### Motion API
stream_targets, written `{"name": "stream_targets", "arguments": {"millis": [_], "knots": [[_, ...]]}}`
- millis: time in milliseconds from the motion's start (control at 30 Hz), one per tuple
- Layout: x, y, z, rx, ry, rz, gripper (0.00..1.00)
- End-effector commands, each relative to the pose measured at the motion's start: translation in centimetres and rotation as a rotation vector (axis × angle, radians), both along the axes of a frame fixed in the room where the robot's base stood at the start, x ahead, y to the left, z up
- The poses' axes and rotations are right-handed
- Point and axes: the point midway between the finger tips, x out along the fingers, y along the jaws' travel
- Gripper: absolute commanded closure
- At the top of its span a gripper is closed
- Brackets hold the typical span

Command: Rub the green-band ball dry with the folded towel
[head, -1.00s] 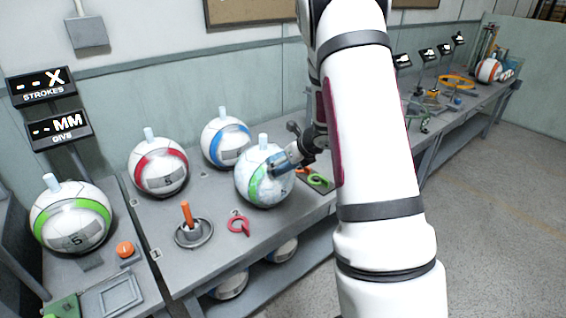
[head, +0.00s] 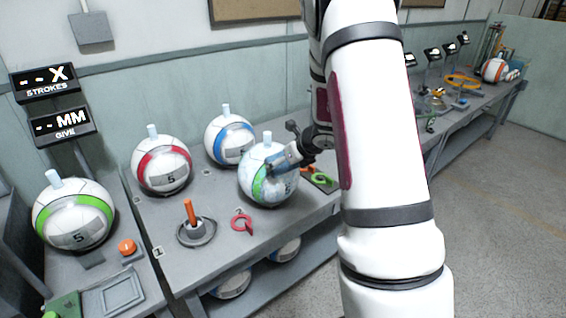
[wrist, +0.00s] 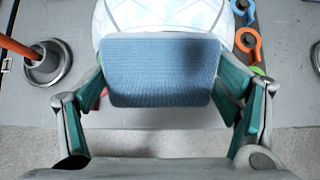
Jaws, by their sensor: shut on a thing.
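A white ball with a green band and pale blue patches (head: 259,188) sits on the bench in the head view. Its lower part also shows at the top of the wrist view (wrist: 165,15). My gripper (head: 286,160) is at its right side. The gripper is shut on the folded towel (wrist: 160,72), a blue textured pad between the green-lined fingers. The towel is at the ball's near face; whether it touches cannot be told. Another green-band ball (head: 75,218), marked 5, stands at the far left.
A red-band ball (head: 162,168) and a blue-band ball (head: 230,141) stand behind and left. A green ring tool (head: 322,179) is right of the ball.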

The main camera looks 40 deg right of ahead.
Motion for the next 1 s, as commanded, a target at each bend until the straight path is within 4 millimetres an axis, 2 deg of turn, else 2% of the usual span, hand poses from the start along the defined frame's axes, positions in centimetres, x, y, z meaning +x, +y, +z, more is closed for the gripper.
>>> {"name": "stream_targets", "arguments": {"millis": [433, 1000], "knots": [[0.0, -2.0, 0.0, 0.000, 0.001, 0.000, 0.45], [0.0, 0.6, -0.1, -0.001, 0.000, 0.002, 0.45]]}}
